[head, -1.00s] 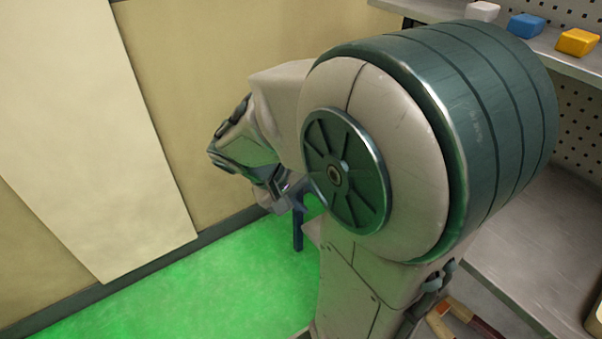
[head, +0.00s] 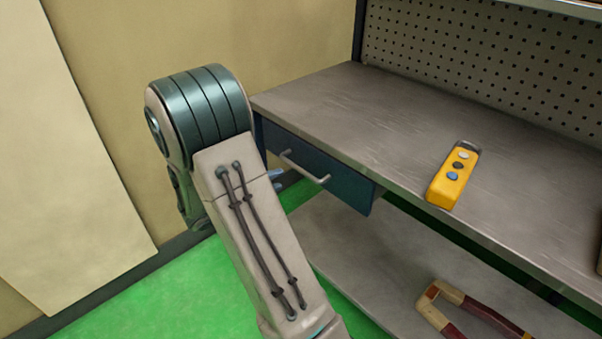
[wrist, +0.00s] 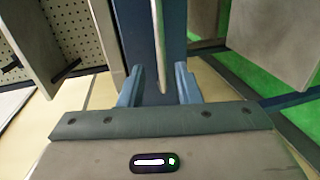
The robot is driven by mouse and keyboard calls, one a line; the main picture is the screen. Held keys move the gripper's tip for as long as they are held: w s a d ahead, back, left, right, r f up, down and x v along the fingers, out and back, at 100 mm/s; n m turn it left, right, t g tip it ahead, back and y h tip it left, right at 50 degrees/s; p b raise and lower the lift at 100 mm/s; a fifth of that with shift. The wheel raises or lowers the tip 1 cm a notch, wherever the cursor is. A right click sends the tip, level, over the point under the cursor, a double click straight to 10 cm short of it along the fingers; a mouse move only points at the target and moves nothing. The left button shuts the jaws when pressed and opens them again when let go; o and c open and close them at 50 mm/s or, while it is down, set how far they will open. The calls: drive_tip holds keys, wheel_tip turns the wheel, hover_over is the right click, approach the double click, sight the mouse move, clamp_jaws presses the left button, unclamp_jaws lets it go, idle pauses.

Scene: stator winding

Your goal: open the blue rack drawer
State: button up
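The blue drawer (head: 335,182) sits under the left end of the workbench top, and its front carries a pale metal bar handle (head: 304,168). The drawer looks shut. In the wrist view the blue drawer front (wrist: 176,20) fills the upper middle, with the handle (wrist: 159,45) running down it. My gripper (wrist: 160,82) is open, with one blue finger on each side of the handle's lower end. I cannot tell whether the fingers touch the handle. In the head view my arm hides most of the gripper; a bit of finger shows left of the drawer.
The grey workbench top (head: 400,125) carries a yellow control box (head: 453,176) with buttons. A lower shelf (head: 355,245) holds a red-handled tool (head: 470,316). A pegboard (head: 480,60) stands behind. Green floor lies in front, and a beige wall stands at the left.

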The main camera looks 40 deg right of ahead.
sight(300, 171)
drive_tip(key=x, duration=1)
drive_tip(key=shift+d, duration=0.15)
drive_tip(key=shift+s, duration=0.1)
clamp_jaws()
